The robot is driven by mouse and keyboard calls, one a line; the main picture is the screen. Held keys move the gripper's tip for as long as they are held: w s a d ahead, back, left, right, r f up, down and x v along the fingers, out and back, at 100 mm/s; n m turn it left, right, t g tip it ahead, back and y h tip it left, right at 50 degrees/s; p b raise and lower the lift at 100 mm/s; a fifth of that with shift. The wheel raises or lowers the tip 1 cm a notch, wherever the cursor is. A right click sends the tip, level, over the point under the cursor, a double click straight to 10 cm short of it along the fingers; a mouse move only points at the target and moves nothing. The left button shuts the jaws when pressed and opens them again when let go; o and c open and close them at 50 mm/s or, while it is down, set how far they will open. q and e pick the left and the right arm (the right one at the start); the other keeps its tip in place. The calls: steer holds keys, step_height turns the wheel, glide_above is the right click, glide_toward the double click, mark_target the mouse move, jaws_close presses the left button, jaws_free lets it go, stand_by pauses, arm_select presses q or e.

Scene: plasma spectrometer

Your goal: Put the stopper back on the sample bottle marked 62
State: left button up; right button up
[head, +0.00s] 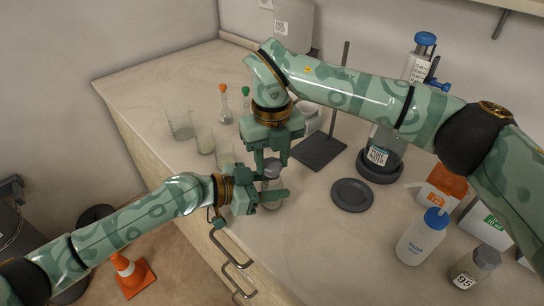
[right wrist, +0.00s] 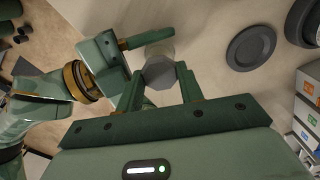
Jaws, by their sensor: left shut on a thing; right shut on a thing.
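A small clear sample bottle (head: 271,184) stands near the front edge of the bench. My left gripper (head: 266,190) is shut around its body from the left; no number on it can be read. My right gripper (head: 272,163) comes down from above and is shut on a grey stopper (head: 271,170). The stopper is right over the bottle's mouth; I cannot tell whether it is seated. In the right wrist view the grey faceted stopper (right wrist: 159,72) is between my right fingertips, with my left gripper (right wrist: 150,42) and the pale bottle (right wrist: 160,50) just beyond.
Another grey-capped bottle marked 95 (head: 473,267) stands at the lower right, near a white wash bottle (head: 422,237). A dark round dish (head: 352,195) lies right of the grippers. Beakers (head: 180,125) and small flasks (head: 225,108) stand behind left. A stand base (head: 318,151) lies behind.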

steer(key=shift+f, duration=0.9)
steer(key=shift+f, duration=0.7)
steer(key=o, duration=1.1)
steer(key=shift+a, duration=0.1)
steer(key=shift+r, duration=0.35)
step_height(320, 180, up, 11)
steer(key=shift+r, duration=0.15)
